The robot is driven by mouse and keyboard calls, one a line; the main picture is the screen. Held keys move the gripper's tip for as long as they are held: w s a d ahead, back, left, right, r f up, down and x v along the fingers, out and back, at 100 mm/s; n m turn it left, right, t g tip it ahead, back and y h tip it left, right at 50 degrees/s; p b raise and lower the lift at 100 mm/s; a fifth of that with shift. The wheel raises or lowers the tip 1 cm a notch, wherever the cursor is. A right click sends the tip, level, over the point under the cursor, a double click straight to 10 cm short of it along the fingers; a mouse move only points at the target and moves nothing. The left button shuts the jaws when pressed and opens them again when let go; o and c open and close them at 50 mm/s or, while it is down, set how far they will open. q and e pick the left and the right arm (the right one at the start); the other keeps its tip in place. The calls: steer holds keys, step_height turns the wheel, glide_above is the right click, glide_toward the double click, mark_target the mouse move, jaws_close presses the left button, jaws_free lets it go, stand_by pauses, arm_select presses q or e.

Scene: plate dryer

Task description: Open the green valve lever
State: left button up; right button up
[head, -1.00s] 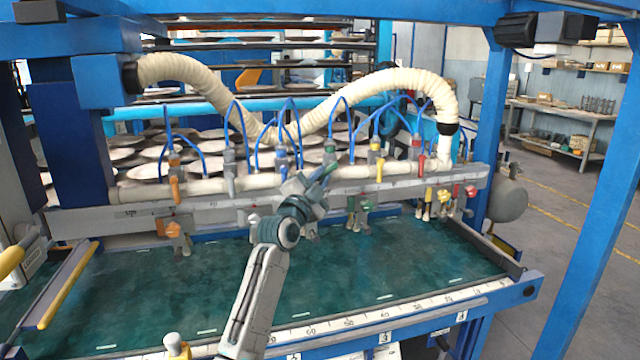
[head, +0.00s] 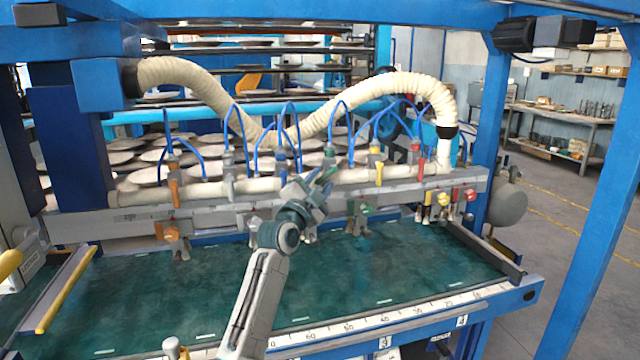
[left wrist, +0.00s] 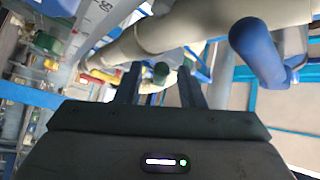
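The green valve lever (head: 329,150) sits on the white pipe, near the middle of the row of coloured valves; its lower part is hidden behind my gripper. My left gripper (head: 325,180) is in front of the pipe at this valve. In the left wrist view a dark green rounded part (left wrist: 160,72) shows between the two dark fingers of the left gripper (left wrist: 160,88). The fingers stand apart with a gap on each side of it, and I cannot see contact. My right gripper is not in view.
A blue valve handle (left wrist: 258,48) is close on the right in the left wrist view. Orange (head: 174,190), yellow (head: 379,172) and red (head: 421,163) levers share the pipe. A grey rail (head: 220,217) runs below. The green table surface (head: 400,265) is mostly clear.

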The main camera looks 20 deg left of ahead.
arm_select(q)
steer(key=shift+s+f, duration=0.2)
steer(key=shift+s, duration=0.15)
steer(key=b+v, duration=0.2)
steer(key=v, duration=0.8)
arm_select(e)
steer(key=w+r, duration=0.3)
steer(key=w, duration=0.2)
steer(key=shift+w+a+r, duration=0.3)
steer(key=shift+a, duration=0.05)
arm_select(q)
steer(key=shift+r, duration=0.1)
steer(key=w+r+p, duration=0.1)
steer(key=w+p, duration=0.2)
steer(key=p, duration=0.4)
steer(key=w+d+r+n+y+p, duration=0.1)
steer(key=w+p, duration=0.2)
steer(key=p, duration=0.4)
steer(key=w+r+y+p, duration=0.1)
steer(key=w+p, duration=0.2)
steer(key=p, duration=0.4)
steer(key=shift+w+d+r+n+g, duration=0.1)
steer(key=shift+w+d+n+g, duration=0.1)
steer(key=shift+d+n+g, duration=0.15)
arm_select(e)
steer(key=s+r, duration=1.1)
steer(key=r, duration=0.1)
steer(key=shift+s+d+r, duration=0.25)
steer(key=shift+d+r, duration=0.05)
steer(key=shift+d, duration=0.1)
